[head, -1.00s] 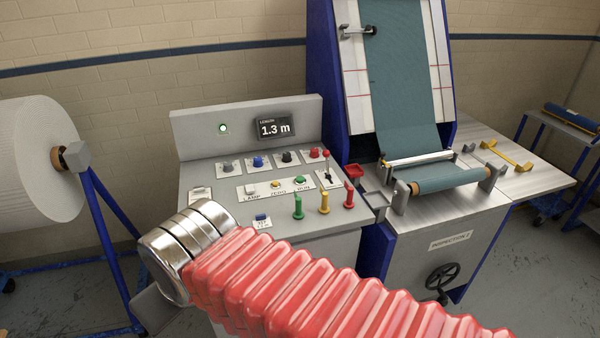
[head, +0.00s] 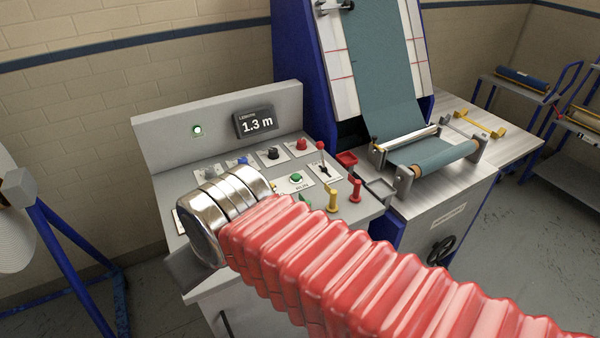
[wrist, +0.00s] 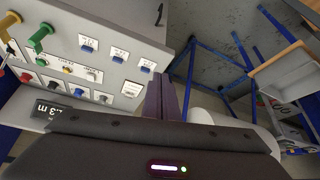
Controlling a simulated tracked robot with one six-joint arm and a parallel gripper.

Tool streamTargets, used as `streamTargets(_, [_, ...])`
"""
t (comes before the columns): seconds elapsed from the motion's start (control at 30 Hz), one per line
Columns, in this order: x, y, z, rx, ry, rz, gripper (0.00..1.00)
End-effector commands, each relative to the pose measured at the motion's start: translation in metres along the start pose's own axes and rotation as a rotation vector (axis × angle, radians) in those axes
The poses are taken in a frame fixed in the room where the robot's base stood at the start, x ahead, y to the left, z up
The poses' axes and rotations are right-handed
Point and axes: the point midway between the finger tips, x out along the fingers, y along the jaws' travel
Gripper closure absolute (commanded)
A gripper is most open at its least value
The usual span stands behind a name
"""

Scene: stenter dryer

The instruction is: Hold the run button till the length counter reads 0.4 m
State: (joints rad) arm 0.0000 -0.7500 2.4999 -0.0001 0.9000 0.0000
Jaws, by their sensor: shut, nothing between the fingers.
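The run button (head: 296,178) is a green button on a white plate marked RUN on the control desk (head: 180,165). It also shows in the wrist view (wrist: 42,62), upper left. The length counter (head: 257,124) is a dark display on the desk's back panel and reads 1.3 m; its turned edge shows in the wrist view (wrist: 48,112). My gripper (wrist: 160,78) has its dark fingers together and empty, beside the desk's edge in the wrist view, well apart from the run button.
Yellow (head: 333,200) and red (head: 355,190) levers stand close to the run button, with a green lever (wrist: 40,36) in the wrist view. Several coloured knobs line the desk behind. The inspection machine with teal cloth (head: 385,80) stands to the right.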

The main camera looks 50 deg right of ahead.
Motion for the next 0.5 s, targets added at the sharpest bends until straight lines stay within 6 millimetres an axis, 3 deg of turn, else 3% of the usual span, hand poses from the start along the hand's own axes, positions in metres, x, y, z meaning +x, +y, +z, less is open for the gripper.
streamTargets(0.5, [0.0006, 0.0009, -0.0041, 0.05, -0.001, -0.005, 1.0])
